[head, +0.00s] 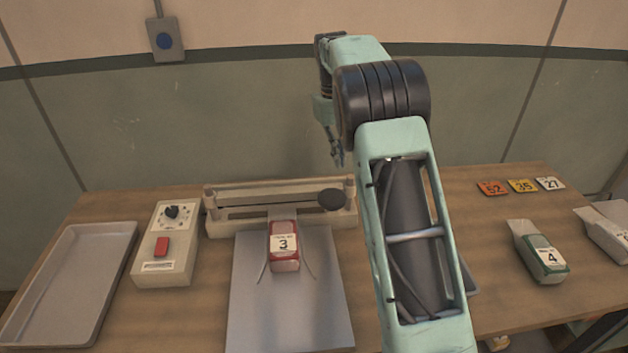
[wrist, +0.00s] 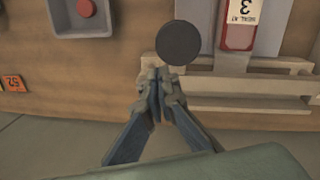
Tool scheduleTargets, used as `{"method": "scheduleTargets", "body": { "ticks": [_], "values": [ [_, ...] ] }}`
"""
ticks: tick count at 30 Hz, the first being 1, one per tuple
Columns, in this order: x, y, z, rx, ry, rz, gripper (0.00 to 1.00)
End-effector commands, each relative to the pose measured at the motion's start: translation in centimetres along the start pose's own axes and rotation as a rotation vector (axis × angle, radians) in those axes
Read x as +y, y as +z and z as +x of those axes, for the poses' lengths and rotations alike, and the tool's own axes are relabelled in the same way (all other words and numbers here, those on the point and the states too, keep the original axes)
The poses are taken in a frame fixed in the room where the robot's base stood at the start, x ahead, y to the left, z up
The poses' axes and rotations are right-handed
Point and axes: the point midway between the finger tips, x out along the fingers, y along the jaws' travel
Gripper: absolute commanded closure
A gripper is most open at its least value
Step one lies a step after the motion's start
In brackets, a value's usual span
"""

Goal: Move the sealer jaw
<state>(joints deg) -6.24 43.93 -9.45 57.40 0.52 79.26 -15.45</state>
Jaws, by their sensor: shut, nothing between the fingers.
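The sealer (head: 232,222) is a cream unit at the back of the table with a long jaw bar (head: 255,194). A round black knob (head: 332,199) sits at the jaw's right end. In the wrist view the knob (wrist: 180,43) is just beyond my fingertips and the pale bars (wrist: 240,86) run off to the right. How far the jaw is raised is hard to tell. A red pouch marked 3 (head: 284,250) lies with its top end at the sealer's front. My gripper (head: 339,160) is shut and empty, above and behind the knob, apparently not touching it.
A grey plate (head: 250,310) lies under the pouch. A control box (head: 165,255) with a dial and red switch and an empty tray (head: 75,280) stand left. Pouch 4 (head: 541,253), another pouch (head: 605,235) and number tags (head: 522,186) are right. A wall button box (head: 165,41) hangs behind.

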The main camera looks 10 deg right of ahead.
Motion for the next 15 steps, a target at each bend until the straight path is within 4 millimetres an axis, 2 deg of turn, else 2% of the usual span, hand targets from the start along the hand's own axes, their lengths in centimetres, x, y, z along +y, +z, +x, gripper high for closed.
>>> {"method": "scheduleTargets", "body": {
  "ticks": [6,15],
  "values": [
    [-1.4,0.8,0.3,-0.063,-0.092,-0.054,1.0],
    [-1.5,0.9,0.4,-0.067,-0.099,-0.059,1.0]
  ]
}}
